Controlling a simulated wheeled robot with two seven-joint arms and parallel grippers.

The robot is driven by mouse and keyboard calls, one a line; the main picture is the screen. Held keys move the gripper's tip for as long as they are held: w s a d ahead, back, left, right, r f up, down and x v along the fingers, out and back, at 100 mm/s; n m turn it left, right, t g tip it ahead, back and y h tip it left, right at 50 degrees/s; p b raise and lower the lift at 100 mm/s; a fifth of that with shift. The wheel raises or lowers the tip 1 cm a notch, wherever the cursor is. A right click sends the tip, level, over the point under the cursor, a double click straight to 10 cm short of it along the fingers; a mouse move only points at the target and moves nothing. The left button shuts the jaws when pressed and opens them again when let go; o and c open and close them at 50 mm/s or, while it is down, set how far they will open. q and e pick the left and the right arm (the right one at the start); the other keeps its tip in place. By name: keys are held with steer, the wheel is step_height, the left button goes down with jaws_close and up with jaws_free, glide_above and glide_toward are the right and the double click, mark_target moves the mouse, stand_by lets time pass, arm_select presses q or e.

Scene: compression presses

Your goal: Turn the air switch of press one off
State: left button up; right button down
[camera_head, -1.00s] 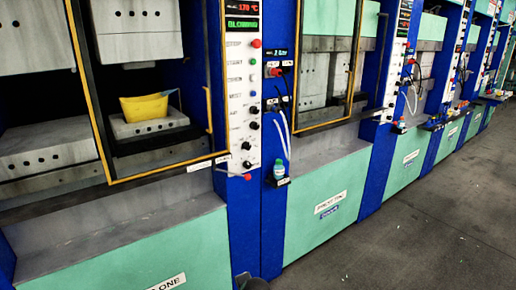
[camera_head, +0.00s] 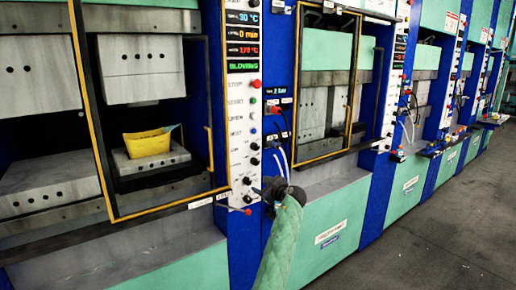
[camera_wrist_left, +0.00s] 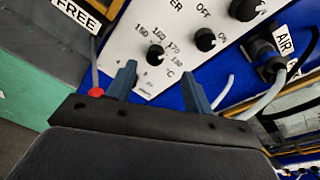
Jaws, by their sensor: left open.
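Press one is at the left of the head view, with its white control panel (camera_head: 243,130) on a blue column. My left gripper (camera_head: 268,189) is in front of the panel's lower end, its arm rising from the bottom. In the left wrist view the gripper (camera_wrist_left: 158,72) is open and empty, its two fingers pointing at the panel's temperature dial (camera_wrist_left: 155,55). A black OFF/ON knob (camera_wrist_left: 205,40) lies beyond the right finger. A black fitting (camera_wrist_left: 266,56) beside an AIR label (camera_wrist_left: 285,42) is farther right; I cannot tell its setting. My right gripper is not in view.
A yellow piece (camera_head: 147,143) lies inside press one, behind a yellow-edged frame (camera_head: 103,180). A red-tipped lever (camera_wrist_left: 96,92) is left of my fingers, below a FREE label (camera_wrist_left: 76,14). Pale hoses run near the AIR fitting. Grey floor (camera_head: 440,225) is clear at right.

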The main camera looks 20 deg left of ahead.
mark_target(257, 149)
arm_select(q)
steer(key=w+d+r+m+t+y, duration=0.1)
steer(key=w+r+m, duration=0.3)
steer(key=r, duration=0.7)
steer(key=shift+n, duration=0.6)
steer(key=p+x, duration=0.1)
steer(key=x, duration=0.1)
steer(key=p+x, duration=0.1)
steer(key=x, duration=0.1)
steer(key=w+p+x, duration=0.1)
steer(key=x, duration=0.1)
steer(key=shift+w+r+p, duration=0.15)
steer(key=shift+r+p, duration=0.2)
steer(key=shift+w+a+f, duration=0.15)
steer(key=shift+w+a, duration=0.3)
steer(key=shift+a, duration=0.05)
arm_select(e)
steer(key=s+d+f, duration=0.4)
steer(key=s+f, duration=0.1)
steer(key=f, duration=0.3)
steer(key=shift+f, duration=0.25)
arm_select(q)
steer(key=c, duration=0.9)
steer(key=shift+c, duration=0.4)
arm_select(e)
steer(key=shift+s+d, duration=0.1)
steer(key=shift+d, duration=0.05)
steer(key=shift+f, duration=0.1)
